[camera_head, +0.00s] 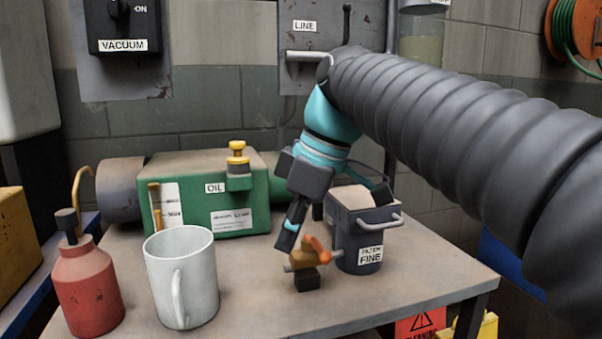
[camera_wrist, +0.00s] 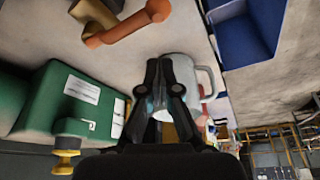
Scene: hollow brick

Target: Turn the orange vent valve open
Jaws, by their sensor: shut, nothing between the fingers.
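The orange vent valve (camera_head: 317,250) sits on a small brass body with a dark base on the table, in front of the dark canister. It also shows at the top of the wrist view, where its orange handle (camera_wrist: 130,24) reaches out from the brass body (camera_wrist: 94,14). My gripper (camera_head: 289,240) points down just left of the valve, with its fingertips close to it. Whether they touch it cannot be told. In the wrist view my gripper (camera_wrist: 164,66) is shut and empty, with the valve beyond its fingertips.
A white mug (camera_head: 180,278) and a red bottle (camera_head: 85,285) stand at the front left. A green oil box (camera_head: 205,190) is behind my gripper. The canister labelled FINE (camera_head: 362,240) stands close to the valve's right. The table's front right (camera_head: 400,285) is clear.

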